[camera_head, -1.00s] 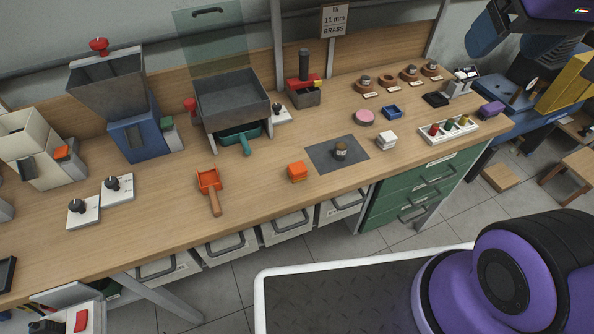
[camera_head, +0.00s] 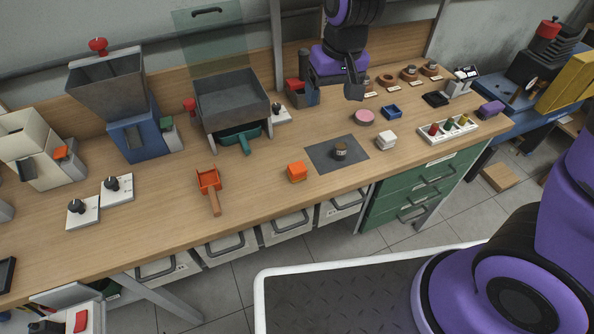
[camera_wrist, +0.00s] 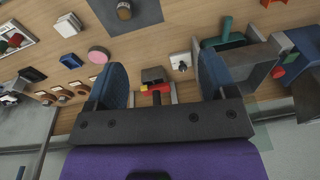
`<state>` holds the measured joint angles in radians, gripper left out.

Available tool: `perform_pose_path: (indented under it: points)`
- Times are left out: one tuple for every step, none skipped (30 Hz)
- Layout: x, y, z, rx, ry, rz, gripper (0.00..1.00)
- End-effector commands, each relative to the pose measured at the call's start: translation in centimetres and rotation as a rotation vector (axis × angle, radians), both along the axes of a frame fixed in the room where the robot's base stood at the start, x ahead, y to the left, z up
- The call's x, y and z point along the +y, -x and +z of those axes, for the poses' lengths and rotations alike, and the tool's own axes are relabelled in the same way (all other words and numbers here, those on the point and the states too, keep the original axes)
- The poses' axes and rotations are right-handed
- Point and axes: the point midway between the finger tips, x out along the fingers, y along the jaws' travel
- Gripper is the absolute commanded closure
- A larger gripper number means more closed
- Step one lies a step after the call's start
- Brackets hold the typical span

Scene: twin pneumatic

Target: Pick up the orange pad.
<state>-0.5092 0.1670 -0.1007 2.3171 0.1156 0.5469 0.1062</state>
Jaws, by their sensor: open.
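The orange pad (camera_head: 297,171) is a small block on the wooden bench, near its front edge, left of the dark grey mat (camera_head: 320,156). Nothing touches it. My gripper (camera_head: 354,84) is above the back of the bench, behind and to the right of the pad, well apart from it. In the wrist view my gripper (camera_wrist: 162,76) shows two blue-grey fingers spread wide with nothing between them. I cannot see the orange pad in the wrist view.
An orange scoop (camera_head: 209,186) lies left of the pad. A small brown cylinder (camera_head: 340,151) stands on the mat. A white block (camera_head: 387,140) and a pink disc (camera_head: 364,117) are to the right. A grey hopper tray (camera_head: 232,97) stands behind.

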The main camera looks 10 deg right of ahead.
Motion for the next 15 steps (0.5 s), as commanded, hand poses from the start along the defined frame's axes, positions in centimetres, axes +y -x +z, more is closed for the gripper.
perform_pose_path:
  points:
    - [1.1, -0.1, -1.8, 0.020, 0.014, 0.015, 0.22]
    - [1.7, -0.3, -2.7, 0.027, 0.020, 0.020, 0.22]
    - [2.4, -0.4, -3.9, 0.037, 0.029, 0.027, 0.22]
    - [3.0, -0.4, -4.8, 0.044, 0.035, 0.032, 0.22]
    - [3.5, -0.4, -5.7, 0.050, 0.041, 0.037, 0.22]
    - [4.1, -0.4, -6.8, 0.058, 0.050, 0.043, 0.22]
    - [4.6, -0.4, -7.6, 0.063, 0.055, 0.048, 0.22]
    - [4.9, -0.4, -8.4, 0.067, 0.060, 0.051, 0.22]
    - [5.4, -0.4, -9.2, 0.072, 0.067, 0.057, 0.22]
    - [5.7, -0.3, -9.8, 0.076, 0.072, 0.060, 0.22]
    - [5.9, -0.3, -10.3, 0.078, 0.076, 0.062, 0.22]
    - [6.2, -0.2, -10.9, 0.081, 0.080, 0.065, 0.22]
    - [6.4, -0.2, -11.2, 0.081, 0.083, 0.068, 0.22]
    - [6.5, -0.2, -11.5, 0.084, 0.085, 0.069, 0.22]
    - [6.6, -0.2, -11.8, 0.084, 0.088, 0.070, 0.22]
